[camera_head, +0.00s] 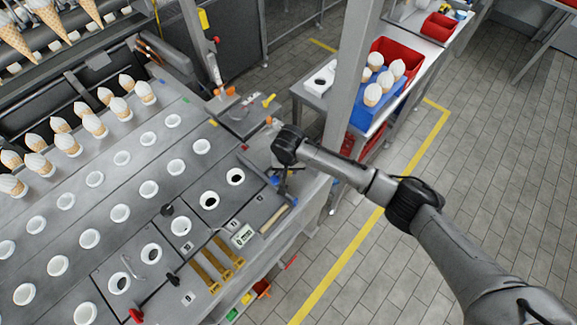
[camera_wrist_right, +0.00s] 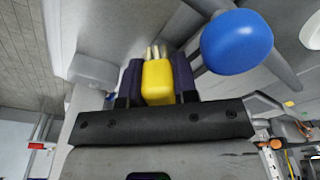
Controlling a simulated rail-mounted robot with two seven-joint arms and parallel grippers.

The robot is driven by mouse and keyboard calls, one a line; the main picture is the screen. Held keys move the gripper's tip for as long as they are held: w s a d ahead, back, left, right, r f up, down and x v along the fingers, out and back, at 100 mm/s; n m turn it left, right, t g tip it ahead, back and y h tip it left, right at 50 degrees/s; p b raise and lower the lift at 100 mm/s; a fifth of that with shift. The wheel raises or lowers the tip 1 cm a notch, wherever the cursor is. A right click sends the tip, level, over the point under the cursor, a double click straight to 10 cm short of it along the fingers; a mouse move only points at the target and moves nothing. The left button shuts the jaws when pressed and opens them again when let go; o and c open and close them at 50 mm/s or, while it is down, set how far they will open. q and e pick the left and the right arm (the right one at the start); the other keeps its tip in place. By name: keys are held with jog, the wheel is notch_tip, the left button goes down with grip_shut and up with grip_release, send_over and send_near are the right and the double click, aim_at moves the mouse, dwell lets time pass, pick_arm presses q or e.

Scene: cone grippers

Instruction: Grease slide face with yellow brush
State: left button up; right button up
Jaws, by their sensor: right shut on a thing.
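My right gripper (camera_head: 281,176) is low over the right edge of the machine, beyond the black wrist. In the right wrist view the gripper (camera_wrist_right: 157,84) is shut on the yellow brush (camera_wrist_right: 157,80), with a dark finger on each side. Pale bristle-like tips stick out beyond its yellow body, close to a grey metal surface (camera_wrist_right: 115,30). I cannot tell whether the tips touch it, or whether that surface is the slide face. The brush is hidden in the head view. My left gripper is not in view.
A blue knob (camera_wrist_right: 236,42) is close beside the right gripper. The machine top (camera_head: 110,170) has rows of white-rimmed holes and several filled cones at the back left. A grey post (camera_head: 350,80) stands behind the wrist.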

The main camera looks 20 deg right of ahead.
jog(key=shift+f, duration=0.35)
jog(key=shift+f, duration=0.35)
jog(key=shift+w+d+r, duration=0.15)
jog(key=shift+w+d, duration=0.2)
jog(key=shift+d, duration=0.3)
jog(key=shift+w+d+p, duration=0.25)
jog(key=shift+d, duration=0.25)
jog(key=shift+w+d+p, duration=0.25)
jog(key=shift+d, duration=0.25)
jog(key=shift+d, duration=0.1)
